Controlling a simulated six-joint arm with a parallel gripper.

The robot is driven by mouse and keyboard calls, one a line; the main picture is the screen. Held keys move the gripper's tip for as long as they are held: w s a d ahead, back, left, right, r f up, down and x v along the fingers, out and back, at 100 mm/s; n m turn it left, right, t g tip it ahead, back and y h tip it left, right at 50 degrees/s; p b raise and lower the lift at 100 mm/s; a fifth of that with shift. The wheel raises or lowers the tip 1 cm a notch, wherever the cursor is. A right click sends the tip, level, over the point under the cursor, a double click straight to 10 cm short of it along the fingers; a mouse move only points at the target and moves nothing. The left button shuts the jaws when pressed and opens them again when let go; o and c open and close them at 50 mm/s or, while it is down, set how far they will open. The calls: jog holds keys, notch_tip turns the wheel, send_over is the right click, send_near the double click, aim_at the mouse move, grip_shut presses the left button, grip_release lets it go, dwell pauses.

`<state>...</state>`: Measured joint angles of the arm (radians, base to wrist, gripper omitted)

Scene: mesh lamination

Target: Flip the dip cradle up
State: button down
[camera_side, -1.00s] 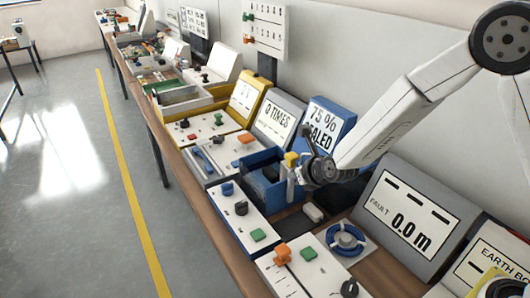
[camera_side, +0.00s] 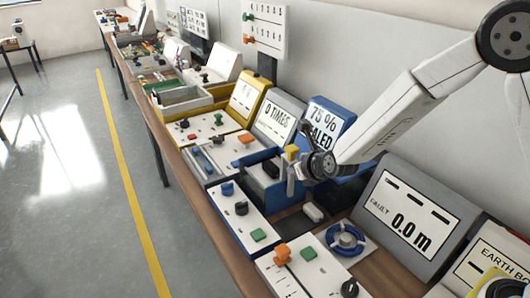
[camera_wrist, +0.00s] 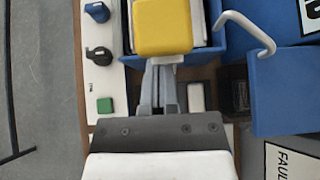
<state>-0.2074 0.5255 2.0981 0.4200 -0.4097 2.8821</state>
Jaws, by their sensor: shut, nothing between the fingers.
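A blue tank (camera_side: 252,176) stands on the bench beside the 75 % sealed display; in the wrist view its blue side (camera_wrist: 204,50) shows with white contents inside. A yellow block (camera_side: 291,151) is close to my gripper at the tank's right side. It also shows in the wrist view (camera_wrist: 163,27), at the far end of my fingers. I take it for the handle of the dip cradle, but the cradle's body is mostly hidden. My gripper (camera_side: 292,180) is shut and empty. Its fingertips (camera_wrist: 163,66) reach up to the block's near edge; I cannot tell whether they touch.
A grey hooked lever (camera_wrist: 262,32) rises right of the tank. The white panel (camera_side: 245,215) with blue, black and green controls lies in front. A small white block (camera_side: 313,212) and a blue ring (camera_side: 346,240) lie nearby. The fault display (camera_side: 410,215) stands right.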

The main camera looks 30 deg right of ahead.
jog(key=f, duration=0.3)
jog(key=shift+s+f, duration=0.15)
jog(key=shift+s, duration=0.05)
jog(key=shift+s+r, duration=0.2)
jog(key=shift+r, duration=0.1)
jog(key=v, duration=0.9)
jog(key=shift+s, duration=0.2)
jog(key=shift+r, duration=0.15)
jog(key=s+d+m+g, duration=0.2)
jog(key=s+m, duration=0.3)
jog(key=m, duration=0.7)
jog(key=s+d+f+m+g, duration=0.1)
jog(key=s+d+m+g, duration=0.2)
jog(key=m, duration=0.9)
jog(key=s+d+f+m+g, duration=0.1)
jog(key=s+m, duration=0.5)
jog(key=m, duration=0.6)
jog(key=shift+s+d+f+g, duration=0.25)
jog(key=shift+s+d+g, duration=0.05)
jog(key=shift+d+g, duration=0.6)
